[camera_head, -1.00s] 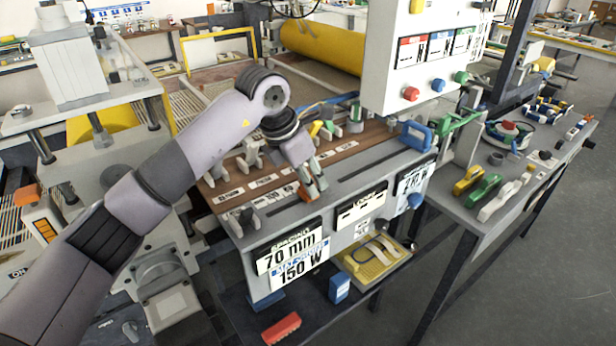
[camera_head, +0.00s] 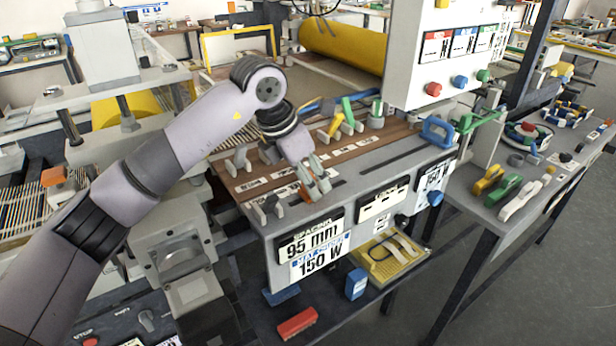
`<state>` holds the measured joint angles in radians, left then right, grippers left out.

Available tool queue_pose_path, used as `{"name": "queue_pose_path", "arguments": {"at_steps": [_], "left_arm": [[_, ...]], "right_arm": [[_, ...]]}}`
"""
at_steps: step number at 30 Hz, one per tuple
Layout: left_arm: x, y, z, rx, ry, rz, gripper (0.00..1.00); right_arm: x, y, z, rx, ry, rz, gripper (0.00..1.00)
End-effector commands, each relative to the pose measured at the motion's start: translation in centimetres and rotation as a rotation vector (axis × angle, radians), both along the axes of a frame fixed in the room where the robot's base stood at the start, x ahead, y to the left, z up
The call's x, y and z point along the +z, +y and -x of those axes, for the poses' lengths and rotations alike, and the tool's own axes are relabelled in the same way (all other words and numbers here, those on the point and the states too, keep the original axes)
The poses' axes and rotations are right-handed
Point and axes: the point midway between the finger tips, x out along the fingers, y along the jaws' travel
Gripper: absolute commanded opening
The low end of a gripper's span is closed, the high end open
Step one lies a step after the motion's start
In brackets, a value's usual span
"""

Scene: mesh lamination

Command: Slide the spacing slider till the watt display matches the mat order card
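The spacing display (camera_head: 313,244) on the front panel reads 95 mm. The watt display (camera_head: 435,177) at the panel's right end is small and appears to read 150 W. My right gripper is out of view.
A second dark slot (camera_head: 393,160) runs to the right on the console, towards a blue handle (camera_head: 437,131). Several grey clips and coloured levers stand behind the slot. A yellow tray (camera_head: 390,256), a blue block (camera_head: 356,284) and a red block (camera_head: 297,323) lie on the shelf below.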

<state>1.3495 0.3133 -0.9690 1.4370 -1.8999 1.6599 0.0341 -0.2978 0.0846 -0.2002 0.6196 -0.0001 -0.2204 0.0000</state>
Motion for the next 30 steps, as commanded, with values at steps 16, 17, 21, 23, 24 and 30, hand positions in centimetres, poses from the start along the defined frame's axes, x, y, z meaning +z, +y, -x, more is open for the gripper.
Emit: {"name": "queue_pose_path", "arguments": {"at_steps": [16, 17, 21, 23, 24, 30], "left_arm": [[2.4, 0.8, 0.5, 0.001, -0.002, 0.000, 0.50], [3.0, 1.0, 0.6, 0.001, -0.003, 0.000, 0.50], [5.8, 2.0, 1.3, 0.002, -0.004, -0.001, 0.50], [7.0, 2.3, 1.6, 0.001, -0.003, 0.000, 0.50], [7.7, 2.6, 1.8, 0.001, -0.003, -0.001, 0.50], [10.3, 3.5, 2.4, 0.002, 0.000, -0.001, 0.50]], "right_arm": [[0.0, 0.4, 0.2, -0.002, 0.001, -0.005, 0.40], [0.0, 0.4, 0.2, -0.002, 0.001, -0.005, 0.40], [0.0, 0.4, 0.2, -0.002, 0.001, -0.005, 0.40], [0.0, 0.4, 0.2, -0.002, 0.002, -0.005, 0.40], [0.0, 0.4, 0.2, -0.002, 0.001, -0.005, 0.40], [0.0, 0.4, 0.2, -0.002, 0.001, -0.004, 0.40]]}}
